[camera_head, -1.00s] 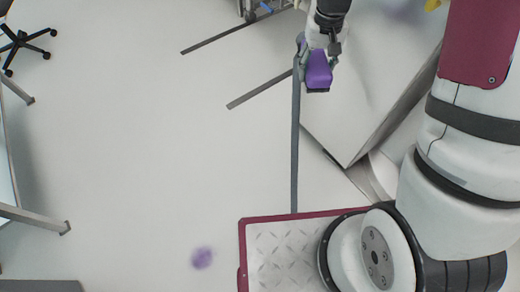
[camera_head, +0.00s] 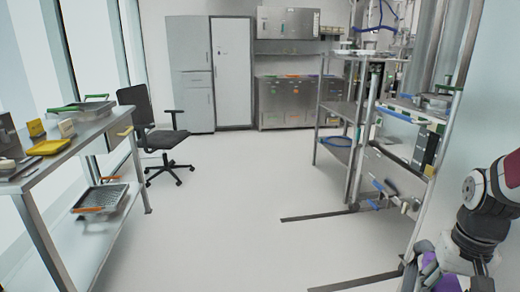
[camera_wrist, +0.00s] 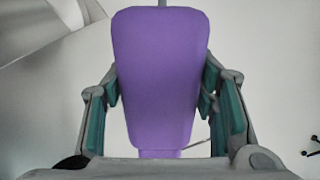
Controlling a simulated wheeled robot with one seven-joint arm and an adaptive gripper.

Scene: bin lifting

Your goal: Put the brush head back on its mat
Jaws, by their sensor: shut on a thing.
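The purple brush head (camera_wrist: 160,70), a rounded block, fills the middle of the wrist view. My gripper (camera_wrist: 162,108) is shut on it, with a finger at each side. In the head view my gripper (camera_head: 436,274) is at the lower right edge, with only a little purple showing. I cannot make out the brush head's mat in any view.
A steel table (camera_head: 94,131) stands at the left with yellow items and a tray (camera_head: 80,107). An office chair (camera_head: 160,135) is beyond it. Metal shelving (camera_head: 337,110) stands at the right. The floor (camera_head: 240,215) between is clear.

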